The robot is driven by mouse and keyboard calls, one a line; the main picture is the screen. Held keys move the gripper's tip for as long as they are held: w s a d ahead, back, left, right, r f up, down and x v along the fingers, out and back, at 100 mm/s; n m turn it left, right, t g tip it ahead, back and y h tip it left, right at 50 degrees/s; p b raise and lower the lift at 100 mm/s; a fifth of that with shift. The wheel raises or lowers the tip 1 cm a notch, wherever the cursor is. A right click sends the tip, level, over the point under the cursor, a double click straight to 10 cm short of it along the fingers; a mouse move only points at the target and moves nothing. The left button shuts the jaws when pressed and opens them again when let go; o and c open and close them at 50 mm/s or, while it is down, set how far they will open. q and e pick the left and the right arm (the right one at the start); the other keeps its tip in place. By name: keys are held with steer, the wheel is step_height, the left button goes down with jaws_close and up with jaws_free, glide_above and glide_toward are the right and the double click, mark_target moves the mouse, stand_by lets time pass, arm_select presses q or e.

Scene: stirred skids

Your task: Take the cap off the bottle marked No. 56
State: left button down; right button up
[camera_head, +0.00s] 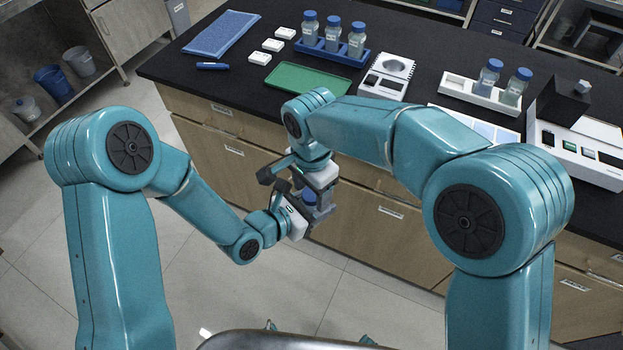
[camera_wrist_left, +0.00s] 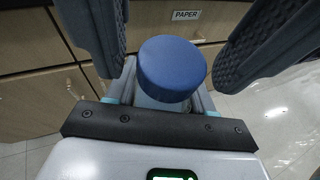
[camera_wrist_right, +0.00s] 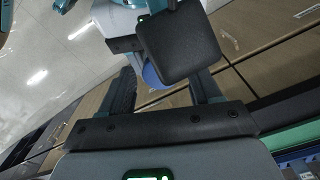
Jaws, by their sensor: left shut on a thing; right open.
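A bottle with a blue cap (camera_wrist_left: 172,68) is held upright in my left gripper (camera_head: 306,212), in front of the bench drawers. The left wrist view looks onto the cap from above. My right gripper (camera_head: 308,188) is open, just above the left one. Its two dark ribbed fingers stand on either side of the cap, with a gap to it. In the right wrist view the blue cap (camera_wrist_right: 152,76) is partly hidden behind a black plate of my left gripper. The bottle's body is mostly hidden and no number is readable.
On the black bench, several capped bottles stand in a blue rack (camera_head: 330,53) and a white rack (camera_head: 478,92). A green tray (camera_head: 308,79), a blue mat (camera_head: 221,33) and a white device (camera_head: 388,75) lie there too. The drawer fronts (camera_head: 235,150) are close behind the grippers.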

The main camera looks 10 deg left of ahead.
steer(key=c, duration=1.1)
steer(key=n, duration=0.3)
steer(key=o, duration=1.2)
